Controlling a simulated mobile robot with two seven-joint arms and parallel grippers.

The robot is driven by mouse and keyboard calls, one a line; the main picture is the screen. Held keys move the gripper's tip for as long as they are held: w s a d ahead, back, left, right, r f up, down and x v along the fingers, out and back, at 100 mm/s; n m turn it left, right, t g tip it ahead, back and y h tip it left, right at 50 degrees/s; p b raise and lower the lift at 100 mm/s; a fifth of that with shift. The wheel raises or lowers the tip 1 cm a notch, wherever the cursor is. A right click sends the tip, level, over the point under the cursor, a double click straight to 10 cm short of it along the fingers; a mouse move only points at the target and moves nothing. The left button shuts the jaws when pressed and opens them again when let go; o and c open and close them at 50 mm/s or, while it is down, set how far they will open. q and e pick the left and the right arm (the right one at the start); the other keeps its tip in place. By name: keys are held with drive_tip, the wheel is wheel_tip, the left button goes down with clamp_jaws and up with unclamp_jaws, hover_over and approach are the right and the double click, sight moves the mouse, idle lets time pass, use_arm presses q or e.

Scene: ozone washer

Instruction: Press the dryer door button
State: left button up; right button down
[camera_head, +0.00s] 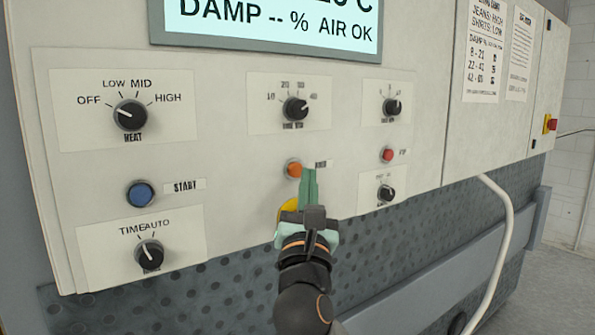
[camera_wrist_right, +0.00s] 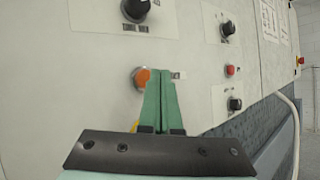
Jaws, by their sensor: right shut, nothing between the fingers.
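An orange round button (camera_head: 294,168) sits on the pale panel, with a small label (camera_head: 322,164) just right of it that is too small to read surely. My right gripper (camera_head: 309,172) is shut and empty, its green fingers pointing up at the panel. In the head view its tips overlap the right edge of the orange button. In the right wrist view the orange button (camera_wrist_right: 141,76) lies just left of the fingertips (camera_wrist_right: 160,72). I cannot tell whether the tips touch the button or the panel. My left gripper is not in view.
A blue START button (camera_head: 141,193) and a red button (camera_head: 387,155) flank the orange one. Black knobs (camera_head: 130,114) and a display (camera_head: 270,25) are around them. A yellow part (camera_head: 287,207) is partly hidden behind my gripper. A white hose (camera_head: 505,230) hangs at right.

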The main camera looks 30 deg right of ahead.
drive_tip(key=shift+w+p, duration=0.3)
drive_tip(key=shift+w, duration=0.1)
drive_tip(key=shift+w, duration=0.5)
idle(0.8)
drive_tip(key=shift+s+p, duration=0.6)
drive_tip(key=shift+s, duration=0.3)
